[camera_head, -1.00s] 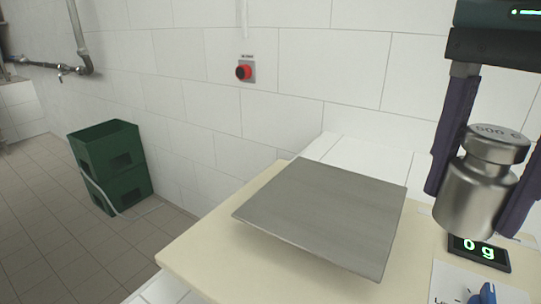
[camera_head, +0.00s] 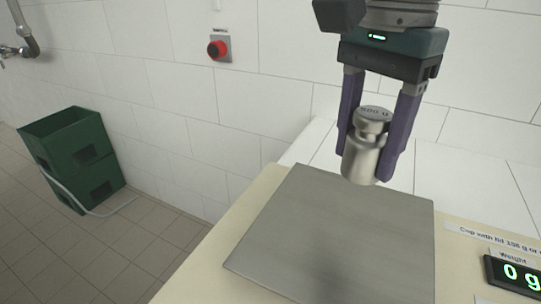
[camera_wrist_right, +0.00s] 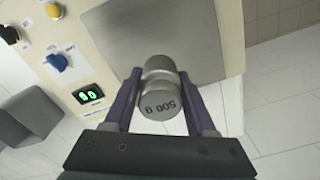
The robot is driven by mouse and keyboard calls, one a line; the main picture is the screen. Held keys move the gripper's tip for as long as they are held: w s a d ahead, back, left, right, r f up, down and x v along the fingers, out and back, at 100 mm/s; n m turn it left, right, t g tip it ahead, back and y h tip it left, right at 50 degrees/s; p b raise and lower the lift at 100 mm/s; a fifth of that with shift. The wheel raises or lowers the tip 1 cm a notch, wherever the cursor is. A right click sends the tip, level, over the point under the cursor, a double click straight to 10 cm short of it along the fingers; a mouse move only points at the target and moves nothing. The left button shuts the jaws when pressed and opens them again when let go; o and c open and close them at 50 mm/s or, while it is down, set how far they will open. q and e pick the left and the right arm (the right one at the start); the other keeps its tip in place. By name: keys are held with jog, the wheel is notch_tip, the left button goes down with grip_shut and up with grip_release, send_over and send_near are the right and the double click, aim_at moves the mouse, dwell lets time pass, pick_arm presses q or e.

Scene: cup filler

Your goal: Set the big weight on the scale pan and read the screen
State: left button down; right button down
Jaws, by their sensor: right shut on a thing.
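The big weight (camera_head: 363,158) is a steel cylinder with a knob marked 500 g. My right gripper (camera_head: 370,172) is shut on it, with purple fingers on either side, and holds it upright above the far edge of the scale pan. The weight also shows between the fingers in the right wrist view (camera_wrist_right: 160,88). The scale pan (camera_head: 335,230) is a flat grey metal plate and is empty. The screen (camera_head: 513,275) reads 0 g in green; it also shows in the right wrist view (camera_wrist_right: 88,94). My left gripper is not in view.
The pan sits on a cream worktop (camera_head: 232,232) with labels at the right. In the right wrist view a blue knob (camera_wrist_right: 56,62) and a yellow knob (camera_wrist_right: 53,10) stand on it. A red button (camera_head: 217,49) is on the tiled wall. Green crates (camera_head: 75,155) stand on the floor at left.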

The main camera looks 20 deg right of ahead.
aim_at(344, 230)
notch_tip(344, 230, down, 10)
jog(key=shift+w+r+b, duration=0.1)
jog(key=shift+b, duration=0.45)
jog(key=shift+c, duration=1.1)
grip_release()
jog(key=shift+f, duration=0.2)
notch_tip(344, 230, up, 12)
jog(key=shift+r+p, duration=0.15)
jog(key=shift+p, duration=0.55)
